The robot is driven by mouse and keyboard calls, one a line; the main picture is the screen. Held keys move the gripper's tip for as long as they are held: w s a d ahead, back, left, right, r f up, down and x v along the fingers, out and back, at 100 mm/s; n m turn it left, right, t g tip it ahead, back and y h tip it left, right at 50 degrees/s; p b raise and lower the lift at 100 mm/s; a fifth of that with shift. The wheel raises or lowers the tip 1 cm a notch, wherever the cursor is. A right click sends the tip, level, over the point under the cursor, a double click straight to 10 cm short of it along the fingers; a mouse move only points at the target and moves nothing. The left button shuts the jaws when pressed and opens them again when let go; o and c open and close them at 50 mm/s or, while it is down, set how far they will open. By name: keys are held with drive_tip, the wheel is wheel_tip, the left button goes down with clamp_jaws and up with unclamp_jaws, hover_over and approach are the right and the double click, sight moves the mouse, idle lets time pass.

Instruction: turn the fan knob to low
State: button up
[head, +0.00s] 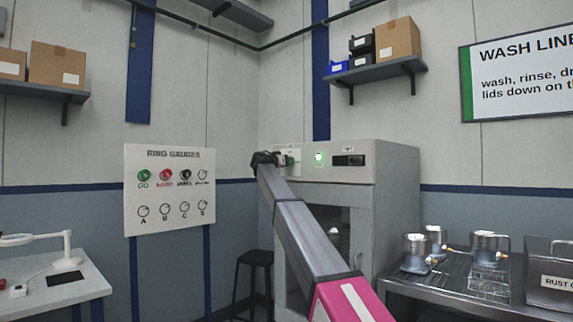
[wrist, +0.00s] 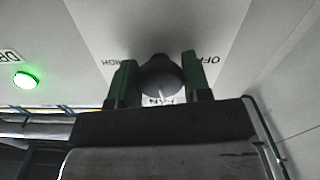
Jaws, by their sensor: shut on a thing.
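The fan knob (wrist: 160,77) is a dark round knob on the pale front panel of a grey cabinet (head: 397,190). In the wrist view it sits between the two green fingers of my gripper (wrist: 160,82), which is shut on it. A short pale mark shows on the knob's lower side in that view. The labels around it appear upside down: OFF on the right, one that seems to read HIGH on the left, and a partly covered FAN below. In the head view my gripper (head: 285,160) is at the panel's upper left and hides the knob.
A lit green lamp (head: 318,158) and a dark display (head: 349,160) are right of my gripper on the panel. A black stool (head: 254,258) stands left of the cabinet. A metal bench with housings (head: 489,248) is at the right.

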drive_tip(key=shift+m, duration=0.7)
drive_tip(key=shift+f, duration=0.1)
drive_tip(key=o, duration=0.9)
drive_tip(key=shift+s, duration=0.15)
drive_tip(key=v, duration=1)
drive_tip(key=shift+s+a, duration=0.25)
